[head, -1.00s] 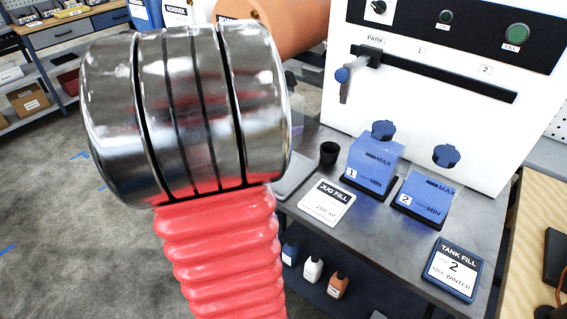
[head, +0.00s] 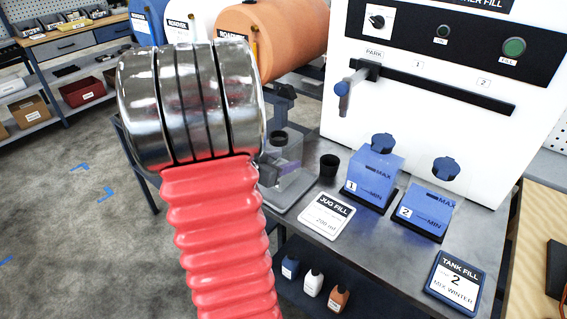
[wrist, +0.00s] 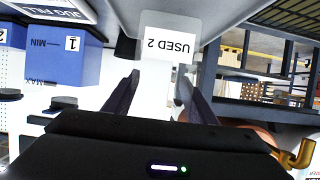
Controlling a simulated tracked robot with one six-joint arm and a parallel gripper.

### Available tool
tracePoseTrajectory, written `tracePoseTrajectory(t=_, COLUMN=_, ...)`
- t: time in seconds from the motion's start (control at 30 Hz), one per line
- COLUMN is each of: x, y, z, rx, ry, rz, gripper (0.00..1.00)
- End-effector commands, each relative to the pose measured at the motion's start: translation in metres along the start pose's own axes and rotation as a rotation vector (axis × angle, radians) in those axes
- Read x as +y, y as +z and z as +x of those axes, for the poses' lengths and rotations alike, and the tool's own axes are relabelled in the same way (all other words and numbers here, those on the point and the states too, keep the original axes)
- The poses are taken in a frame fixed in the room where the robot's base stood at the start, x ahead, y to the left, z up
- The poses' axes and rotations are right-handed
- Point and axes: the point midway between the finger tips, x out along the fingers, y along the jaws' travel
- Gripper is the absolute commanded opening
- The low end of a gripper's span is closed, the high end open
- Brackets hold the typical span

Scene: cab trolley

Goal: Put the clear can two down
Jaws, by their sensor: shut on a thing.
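The clear can two (head: 290,180) is a see-through can at the left end of the grey bench, beside the jug fill card. In the wrist view, which is upside down, its white label (wrist: 168,47) reads USED 2. My gripper (wrist: 156,92) is shut on the can, one dark finger on each side. In the head view my gripper (head: 268,165) is partly hidden behind my arm. The can appears upright at or just above the bench surface; I cannot tell whether its base touches.
A small black cup (head: 329,166), the jug fill card (head: 327,215) and blue tanks 1 (head: 372,175) and 2 (head: 425,208) stand to the right. The white fill machine (head: 335,105) rises behind. Small bottles (head: 313,283) sit on the shelf below.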

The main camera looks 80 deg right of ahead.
Motion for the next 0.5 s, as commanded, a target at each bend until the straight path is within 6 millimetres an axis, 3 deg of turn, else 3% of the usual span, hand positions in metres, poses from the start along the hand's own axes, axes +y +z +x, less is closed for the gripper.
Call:
tracePoseTrajectory(t=0.17, x=0.0, y=0.016, z=0.006, rx=-0.001, ry=-0.001, rz=-0.001, gripper=0.11)
tracePoseTrajectory(t=0.5, x=0.0, y=0.018, z=0.007, rx=-0.001, ry=-0.001, rz=0.0, gripper=0.11)
